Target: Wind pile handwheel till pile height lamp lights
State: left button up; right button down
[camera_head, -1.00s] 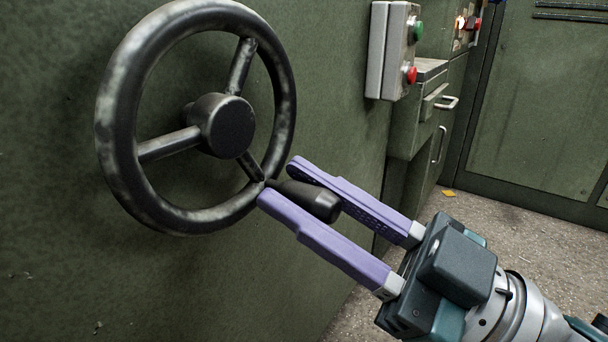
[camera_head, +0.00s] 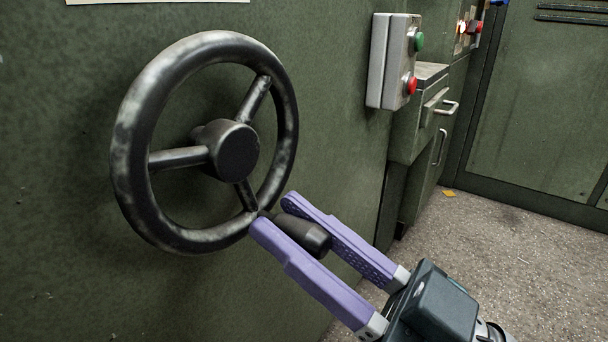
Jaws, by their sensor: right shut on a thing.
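The black handwheel (camera_head: 132,120) stands on the green machine side, with worn grey patches on its rim and three spokes meeting at a round hub (camera_head: 236,152). Its black crank handle (camera_head: 304,235) sticks out from the lower right of the rim. My right gripper (camera_head: 276,212) comes in from the lower right, its two purple fingers on either side of the handle and shut on it. My left gripper is out of view. A small light (camera_head: 461,27) glows on a far panel at the top right; I cannot tell whether it is the pile height lamp.
A grey button box (camera_head: 397,62) with a green and a red button is on the machine side, right of the wheel. Behind it stands a green cabinet (camera_head: 425,110) with handles. The speckled floor (camera_head: 500,240) at right is open, apart from a small yellow scrap (camera_head: 448,193).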

jog(key=s+a+r+m+t+h+p, duration=0.1)
jog(key=s+a+m+t+h+p, duration=0.1)
jog(key=m+p, duration=0.3)
jog(key=s+a+m+t+h+p, duration=0.1)
jog(key=m+h+p, duration=0.4)
jog(key=m, duration=0.6)
jog(key=shift+s+a+r+m+t, duration=0.4)
jog(key=shift+s+t, duration=0.2)
jog(key=shift+s, duration=0.45)
jog(key=c, duration=0.7)
grip_release()
jog(key=shift+o, duration=0.2)
